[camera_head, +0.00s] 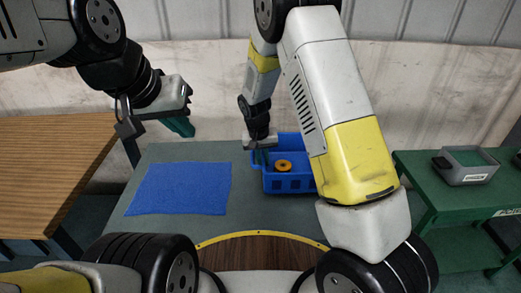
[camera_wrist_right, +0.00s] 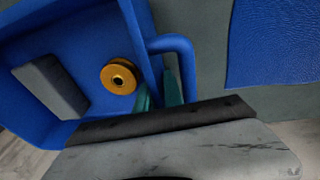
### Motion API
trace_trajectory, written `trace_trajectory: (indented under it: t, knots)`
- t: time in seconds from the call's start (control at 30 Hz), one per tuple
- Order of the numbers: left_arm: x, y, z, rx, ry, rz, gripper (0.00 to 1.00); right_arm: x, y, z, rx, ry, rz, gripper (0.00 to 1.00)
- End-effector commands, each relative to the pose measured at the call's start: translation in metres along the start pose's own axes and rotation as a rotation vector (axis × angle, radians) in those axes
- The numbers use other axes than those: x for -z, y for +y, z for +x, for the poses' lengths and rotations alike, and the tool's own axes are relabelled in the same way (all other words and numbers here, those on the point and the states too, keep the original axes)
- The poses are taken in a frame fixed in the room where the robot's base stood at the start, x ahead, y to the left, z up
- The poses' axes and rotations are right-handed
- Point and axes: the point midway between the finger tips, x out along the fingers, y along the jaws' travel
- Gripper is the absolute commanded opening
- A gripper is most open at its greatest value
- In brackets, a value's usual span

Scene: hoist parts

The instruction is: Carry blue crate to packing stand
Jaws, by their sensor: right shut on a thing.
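The blue crate (camera_head: 289,183) is at the right part of the grey-green table in the head view, partly hidden behind my right arm. It holds a yellow-orange wheel (camera_head: 284,166), which also shows in the right wrist view (camera_wrist_right: 119,76) beside a grey block (camera_wrist_right: 51,86). My right gripper (camera_head: 261,157) is shut on the crate's left side, its teal fingers at the side with the blue handle (camera_wrist_right: 174,45). I cannot tell whether the crate rests on the table or hangs just above it. My left gripper (camera_head: 181,127) is raised above the table's back left, apart from the crate; its jaw opening is unclear.
A blue mat (camera_head: 180,188) lies on the grey-green table (camera_head: 190,152), left of the crate. A wooden table (camera_head: 50,165) stands at left. A green stand (camera_head: 430,188) at right bears a grey bin (camera_head: 468,174). A yellow-edged round wooden top (camera_head: 262,252) is in front.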

Motion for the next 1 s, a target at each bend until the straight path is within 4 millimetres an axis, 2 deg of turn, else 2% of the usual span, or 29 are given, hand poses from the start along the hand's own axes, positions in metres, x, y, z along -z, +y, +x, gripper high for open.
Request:
trace_trajectory:
  t: [0.27,0.5,0.53,0.63,1.0]
  knots:
    - [0.0,0.0,0.0,0.0,0.0,0.0,0.0,-0.005,-0.004,0.03,-0.002,0.001,-0.003,0.0]
    - [0.0,0.0,0.0,0.0,0.0,0.0,0.0,-0.005,-0.004,0.033,-0.001,0.002,-0.002,0.0]
    - [0.0,0.0,0.0,0.0,0.0,0.0,0.0,-0.006,-0.004,0.034,-0.001,-0.001,-0.001,0.14]
    - [0.0,0.0,0.0,0.0,0.0,0.0,0.0,-0.006,-0.005,0.034,-0.001,-0.001,-0.001,0.33]
    - [0.0,0.0,0.0,0.0,0.0,0.0,0.0,-0.007,-0.006,0.033,0.001,0.0,-0.003,0.33]
